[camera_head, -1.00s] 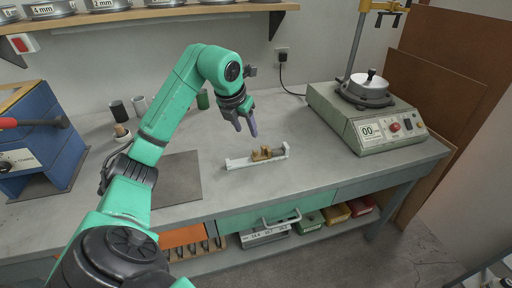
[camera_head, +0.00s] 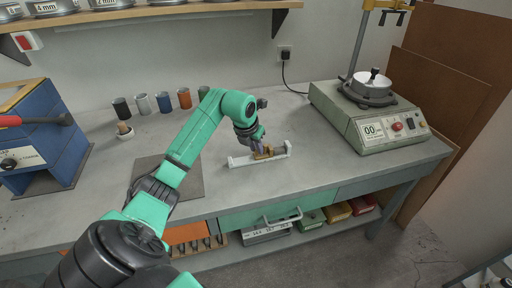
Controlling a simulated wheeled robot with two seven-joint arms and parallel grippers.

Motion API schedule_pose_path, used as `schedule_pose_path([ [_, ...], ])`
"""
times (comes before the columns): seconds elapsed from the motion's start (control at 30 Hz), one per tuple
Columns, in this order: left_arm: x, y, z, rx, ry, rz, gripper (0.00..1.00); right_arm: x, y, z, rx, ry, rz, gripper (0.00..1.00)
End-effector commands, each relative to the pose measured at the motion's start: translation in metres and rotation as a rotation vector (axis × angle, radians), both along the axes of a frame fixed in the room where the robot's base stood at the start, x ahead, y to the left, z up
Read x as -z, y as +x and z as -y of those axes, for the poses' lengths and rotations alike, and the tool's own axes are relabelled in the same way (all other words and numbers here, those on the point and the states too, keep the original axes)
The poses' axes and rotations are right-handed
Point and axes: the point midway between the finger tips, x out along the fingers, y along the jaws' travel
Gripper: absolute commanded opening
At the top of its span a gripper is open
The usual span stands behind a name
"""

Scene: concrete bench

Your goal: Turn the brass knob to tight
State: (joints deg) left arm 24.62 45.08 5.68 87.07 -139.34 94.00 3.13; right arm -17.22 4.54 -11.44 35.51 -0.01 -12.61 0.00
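The brass knob (camera_head: 264,154) is part of a small fixture with a long white base (camera_head: 241,161) and a grey cylindrical part at its right end, on the bench. My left gripper (camera_head: 257,146) points down right at the brass part, with its purple-grey fingers at or around it. The wrist and fingers partly hide the brass, and I cannot tell whether the fingers are closed on it. Any tightness marking is too small to read. My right gripper is not in view.
A green-grey sieve shaker (camera_head: 385,148) stands on the right of the bench (camera_head: 330,175). A dark mat (camera_head: 190,182) lies under my arm. A blue machine (camera_head: 45,145) is at far left.

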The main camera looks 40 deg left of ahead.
Motion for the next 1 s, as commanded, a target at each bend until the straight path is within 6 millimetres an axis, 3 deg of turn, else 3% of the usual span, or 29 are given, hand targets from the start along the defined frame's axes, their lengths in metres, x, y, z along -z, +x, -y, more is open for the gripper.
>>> schedule_pose_path([
  [0.47,-0.0002,-0.0002,-0.0018,0.080,0.002,0.001,0.00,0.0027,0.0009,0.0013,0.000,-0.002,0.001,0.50],
  [1.0,-0.0021,0.0008,-0.0058,0.525,0.001,0.002,0.00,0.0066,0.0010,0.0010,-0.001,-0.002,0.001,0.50],
])
